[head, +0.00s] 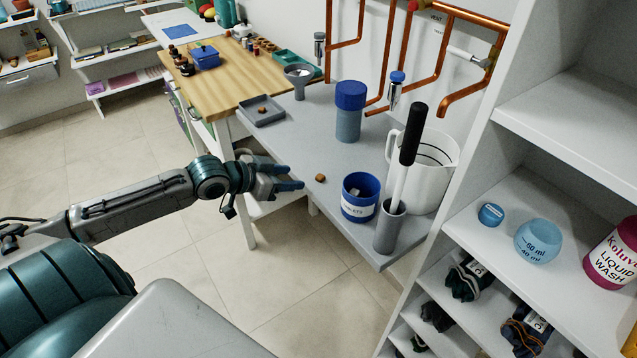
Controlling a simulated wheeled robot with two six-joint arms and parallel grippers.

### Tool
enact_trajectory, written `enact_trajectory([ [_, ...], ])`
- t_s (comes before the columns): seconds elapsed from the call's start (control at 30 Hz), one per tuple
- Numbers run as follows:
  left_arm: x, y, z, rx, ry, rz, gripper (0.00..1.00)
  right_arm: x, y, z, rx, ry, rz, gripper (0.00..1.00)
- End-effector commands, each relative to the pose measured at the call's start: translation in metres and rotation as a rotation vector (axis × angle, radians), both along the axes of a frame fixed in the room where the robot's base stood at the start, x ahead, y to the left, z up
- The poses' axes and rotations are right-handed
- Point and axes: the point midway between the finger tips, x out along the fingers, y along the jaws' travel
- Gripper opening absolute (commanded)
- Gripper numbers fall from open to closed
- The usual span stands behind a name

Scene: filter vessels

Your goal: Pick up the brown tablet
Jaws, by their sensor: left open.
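A small brown tablet (320,178) lies on the grey counter (335,205), near its left edge. Another small brown piece (262,111) lies in a grey tray (247,117) farther back. My left gripper (294,177) comes in from the left, just left of the tablet on the counter. Its blue-tipped fingers are open and empty and point toward the tablet, with a small gap between them and it. Its height over the counter is hard to tell. My right gripper is not in view.
Right of the tablet stand a labelled blue tub (361,213) with pale pieces, a grey cylinder (389,232) holding a black-handled tool, and a white jug (428,170). A blue-lidded container (349,112) stands behind. A shelf unit (560,95) bounds the right side.

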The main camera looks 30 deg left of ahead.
Motion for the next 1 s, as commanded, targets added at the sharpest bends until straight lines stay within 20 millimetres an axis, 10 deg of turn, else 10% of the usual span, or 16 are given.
enact_trajectory([
  [1.0, 0.062, -0.024, -0.034, -0.002, -0.002, 0.003, 0.49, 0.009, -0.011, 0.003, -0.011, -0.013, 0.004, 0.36],
])
